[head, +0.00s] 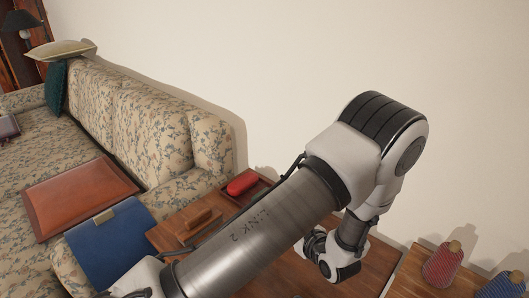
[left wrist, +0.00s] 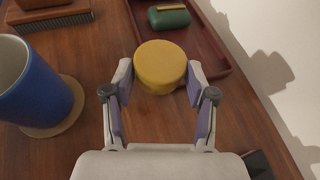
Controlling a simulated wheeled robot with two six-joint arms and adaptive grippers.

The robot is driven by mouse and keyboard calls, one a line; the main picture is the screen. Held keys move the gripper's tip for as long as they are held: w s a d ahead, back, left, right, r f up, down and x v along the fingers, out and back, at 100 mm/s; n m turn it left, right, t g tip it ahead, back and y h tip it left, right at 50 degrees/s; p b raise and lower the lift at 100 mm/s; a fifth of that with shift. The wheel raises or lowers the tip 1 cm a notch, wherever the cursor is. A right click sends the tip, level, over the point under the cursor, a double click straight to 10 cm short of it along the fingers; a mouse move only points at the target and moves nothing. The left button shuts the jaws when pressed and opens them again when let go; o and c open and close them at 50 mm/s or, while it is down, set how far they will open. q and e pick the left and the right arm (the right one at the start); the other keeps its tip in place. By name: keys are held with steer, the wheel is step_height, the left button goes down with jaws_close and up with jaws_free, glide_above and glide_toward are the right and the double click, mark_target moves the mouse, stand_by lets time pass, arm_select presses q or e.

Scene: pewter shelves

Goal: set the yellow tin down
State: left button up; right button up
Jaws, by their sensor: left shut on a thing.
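The yellow tin (left wrist: 161,66) is round and squat, with its flat top facing up in the left wrist view. My left gripper (left wrist: 165,82) is shut on it, one finger on each side. The tin is over the wooden table (left wrist: 200,130), beside the near left edge of the dark red tray (left wrist: 222,62). I cannot tell whether its underside touches the table. In the head view my left arm covers this part of the table and the tin is hidden. My right gripper is in neither view.
A blue cup (left wrist: 35,85) stands on a round coaster (left wrist: 70,115) left of the gripper. A green case (left wrist: 169,17) lies in the tray. A wooden brush (left wrist: 52,20) lies at the far left.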

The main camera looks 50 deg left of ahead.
arm_select(q)
steer(key=s+d+m+t, duration=0.1)
steer(key=s+d, duration=0.1)
steer(key=s, duration=0.1)
steer(key=shift+d+h, duration=0.3)
steer(key=shift+d, duration=0.05)
steer(key=shift+w+d+f, duration=0.1)
steer(key=shift+w+d, duration=0.1)
steer(key=shift+d, duration=0.05)
steer(key=shift+w+a+f, duration=0.15)
steer(key=shift+w, duration=0.15)
steer(key=w+a, duration=0.3)
steer(key=w, duration=0.1)
steer(key=w+a+f+b, duration=0.1)
steer(key=w+a, duration=0.2)
steer(key=w, duration=0.1)
steer(key=w+a, duration=0.3)
steer(key=w, duration=0.1)
steer(key=shift+a+f+b, duration=0.2)
steer(key=shift+f+b, duration=0.05)
steer(key=shift+b, duration=0.1)
step_height(320, 180, down, 4)
steer(key=shift+r+t+b, duration=0.15)
steer(key=shift+t+b, duration=0.25)
steer(key=shift+b, duration=0.05)
steer(key=shift+r, duration=0.15)
steer(key=o, duration=1.1)
steer(key=shift+o, duration=0.2)
